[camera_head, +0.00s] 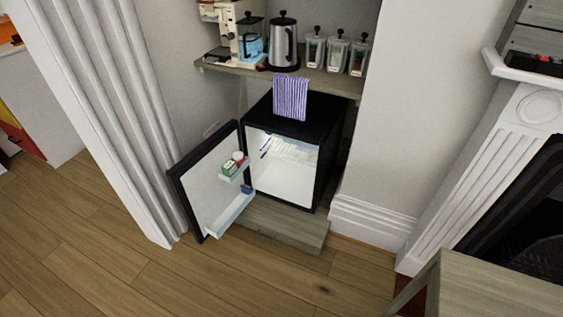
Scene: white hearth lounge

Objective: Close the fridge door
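A small black fridge (325,165) stands in a nook under a wooden shelf, on a low wooden base. Its lit white inside shows and looks mostly empty. The fridge door (206,181) stands wide open, swung out to the left from the fridge's left side. The door's white inner face is turned toward the right. It has shelves, the upper one holding a small green box (229,168) and a white item. The door's lower left edge is near the white fluted trim. My gripper is not in view.
The wooden floor (275,285) in front is clear. White fluted trim (115,110) stands left. The shelf (325,80) above holds a coffee machine, kettle, several jars and a hanging striped towel (290,97). A fireplace (515,215) and wooden table (480,290) are at right.

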